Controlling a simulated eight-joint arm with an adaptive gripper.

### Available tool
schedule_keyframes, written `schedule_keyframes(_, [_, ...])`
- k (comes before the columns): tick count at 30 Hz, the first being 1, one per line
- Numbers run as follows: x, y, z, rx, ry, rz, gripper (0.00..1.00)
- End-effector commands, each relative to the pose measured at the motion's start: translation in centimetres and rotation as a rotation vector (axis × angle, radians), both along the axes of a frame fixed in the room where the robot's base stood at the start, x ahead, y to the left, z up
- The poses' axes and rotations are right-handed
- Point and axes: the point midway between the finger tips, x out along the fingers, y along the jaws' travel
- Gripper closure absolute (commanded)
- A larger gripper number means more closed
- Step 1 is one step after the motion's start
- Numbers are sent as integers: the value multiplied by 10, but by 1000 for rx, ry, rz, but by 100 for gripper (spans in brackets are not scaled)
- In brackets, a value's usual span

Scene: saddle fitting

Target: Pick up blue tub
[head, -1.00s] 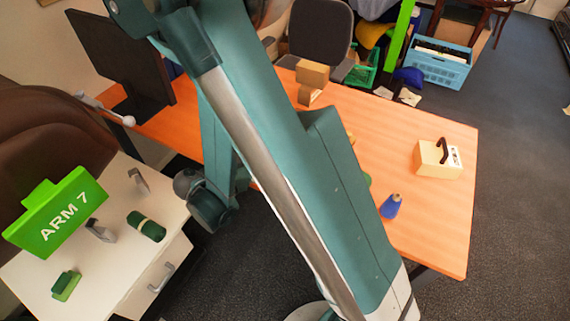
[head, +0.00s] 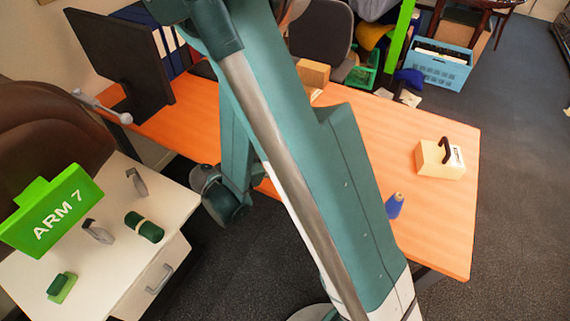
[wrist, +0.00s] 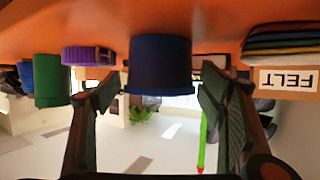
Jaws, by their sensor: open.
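The blue tub (wrist: 160,65) is dark blue and stands on the orange table top (wrist: 215,22), which lies at the top of the upside-down wrist view. My gripper (wrist: 158,90) is open, with one finger at the left and one at the right of the tub in the picture. The tub shows between the fingertips, with a gap on each side. I cannot tell how far beyond the fingertips it is. In the head view my arm hides the gripper and probably the tub.
In the wrist view, a purple ring-shaped thing (wrist: 88,55) and a green cylinder (wrist: 52,80) stand left of the tub. A stack of cloth with a FELT label (wrist: 288,79) is at the right.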

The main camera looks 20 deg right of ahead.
Motion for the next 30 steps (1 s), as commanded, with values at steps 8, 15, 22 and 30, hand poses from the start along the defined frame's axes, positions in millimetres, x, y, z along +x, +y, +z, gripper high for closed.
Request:
schedule_keyframes(8, [0,0,0,0,0,0,31])
schedule_keyframes(15, [0,0,0,0,0,0,54])
schedule_keyframes(22, [0,0,0,0,0,0,62])
schedule_keyframes(30, [0,0,5,0,0,0,62])
